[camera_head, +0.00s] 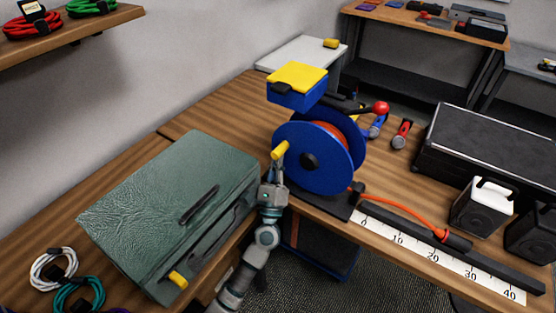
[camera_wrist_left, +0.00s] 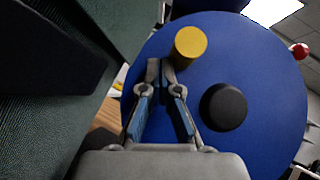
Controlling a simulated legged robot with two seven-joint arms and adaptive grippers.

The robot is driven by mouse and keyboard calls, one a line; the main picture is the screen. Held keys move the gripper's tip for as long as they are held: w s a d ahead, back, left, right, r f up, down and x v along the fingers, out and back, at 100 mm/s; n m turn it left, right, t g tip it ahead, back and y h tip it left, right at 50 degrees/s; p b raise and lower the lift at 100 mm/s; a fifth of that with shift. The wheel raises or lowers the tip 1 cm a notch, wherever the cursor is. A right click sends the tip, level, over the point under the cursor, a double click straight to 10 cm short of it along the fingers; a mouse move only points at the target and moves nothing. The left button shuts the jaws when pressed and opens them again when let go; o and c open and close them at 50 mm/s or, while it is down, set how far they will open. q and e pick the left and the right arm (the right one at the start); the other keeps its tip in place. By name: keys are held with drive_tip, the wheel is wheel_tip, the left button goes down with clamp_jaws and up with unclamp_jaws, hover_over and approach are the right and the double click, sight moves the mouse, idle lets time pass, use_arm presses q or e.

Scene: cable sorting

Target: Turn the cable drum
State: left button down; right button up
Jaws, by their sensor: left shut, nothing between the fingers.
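The cable drum (camera_head: 340,165) is a blue reel wound with orange cable. It stands on a dark base on the wooden bench. Its yellow crank handle (camera_head: 280,150) sticks out from the near face, at the upper left of the black hub (camera_head: 310,161). In the left wrist view the blue disc (camera_wrist_left: 255,75) fills much of the picture, with the yellow handle (camera_wrist_left: 190,42) and the black hub (camera_wrist_left: 224,106). My left gripper (camera_head: 273,172) is shut and empty, just below the handle; its fingertips (camera_wrist_left: 163,70) show close to the handle. Whether they touch cannot be told. My right gripper is out of view.
A green case (camera_head: 150,200) lies left of my left arm, close beside it. Orange cable (camera_head: 400,203) runs from the drum to the right along a white ruler strip (camera_head: 440,262). A black case (camera_head: 480,140) and a white-topped speaker (camera_head: 483,205) stand at the right.

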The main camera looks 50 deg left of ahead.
use_arm(q)
drive_tip(key=s+d+f, duration=0.3)
drive_tip(key=s+d, duration=0.6)
drive_tip(key=s, duration=0.3)
drive_tip(key=shift+s+d+f, duration=0.15)
drive_tip(key=shift+s+d, duration=0.1)
drive_tip(key=shift+d, duration=0.1)
